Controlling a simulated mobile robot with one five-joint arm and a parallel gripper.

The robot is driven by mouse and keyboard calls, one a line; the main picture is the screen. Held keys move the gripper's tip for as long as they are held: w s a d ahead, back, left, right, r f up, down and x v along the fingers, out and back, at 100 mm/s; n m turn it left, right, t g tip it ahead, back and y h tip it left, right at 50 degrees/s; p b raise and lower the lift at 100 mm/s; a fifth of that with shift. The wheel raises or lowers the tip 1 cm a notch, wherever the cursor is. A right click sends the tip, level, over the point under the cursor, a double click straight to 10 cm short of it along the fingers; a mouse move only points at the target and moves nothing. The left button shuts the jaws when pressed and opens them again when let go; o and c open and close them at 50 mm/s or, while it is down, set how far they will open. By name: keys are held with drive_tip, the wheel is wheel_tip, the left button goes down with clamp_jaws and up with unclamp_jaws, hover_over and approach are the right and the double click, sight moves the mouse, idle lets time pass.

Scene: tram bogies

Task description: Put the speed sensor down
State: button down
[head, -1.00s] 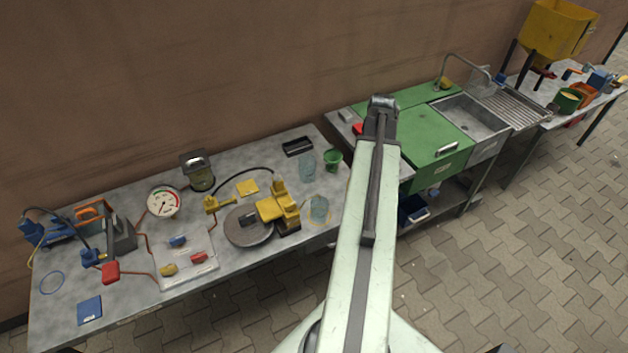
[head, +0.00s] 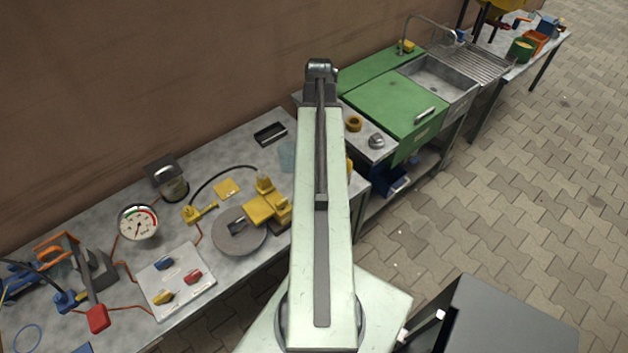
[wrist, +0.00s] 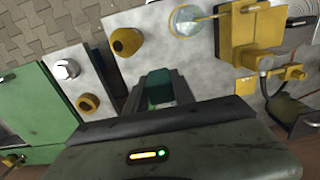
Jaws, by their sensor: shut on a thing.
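My gripper (wrist: 160,80) is in the wrist view, its two grey fingers shut on a dark teal, block-like thing. I take this to be the speed sensor (wrist: 160,92); only part of it shows between the fingers. Behind them is the pale grey workbench (wrist: 206,70), and I cannot tell the height above it or whether the sensor touches it. In the head view my arm hides the gripper's fingers and the sensor. The bench (head: 100,205) runs along the wall to the left of my arm.
A clear glass (wrist: 187,20) and a brownish-yellow round part (wrist: 125,41) stand near the gripper. A yellow device (head: 262,208), a gauge (head: 138,222) and a white board (head: 176,280) crowd the bench. A silver knob (head: 376,141) and a ring (head: 353,123) sit beside the green cabinet (head: 395,105).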

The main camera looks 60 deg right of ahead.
wheel_tip(320, 180, down, 11)
drive_tip(key=b, duration=0.9)
drive_tip(key=shift+s, duration=0.3)
wheel_tip(320, 180, down, 10)
drive_tip(key=b, duration=1)
drive_tip(key=c, duration=1.1)
unclamp_jaws()
drive_tip(key=shift+o, duration=0.2)
drive_tip(key=shift+r, duration=0.1)
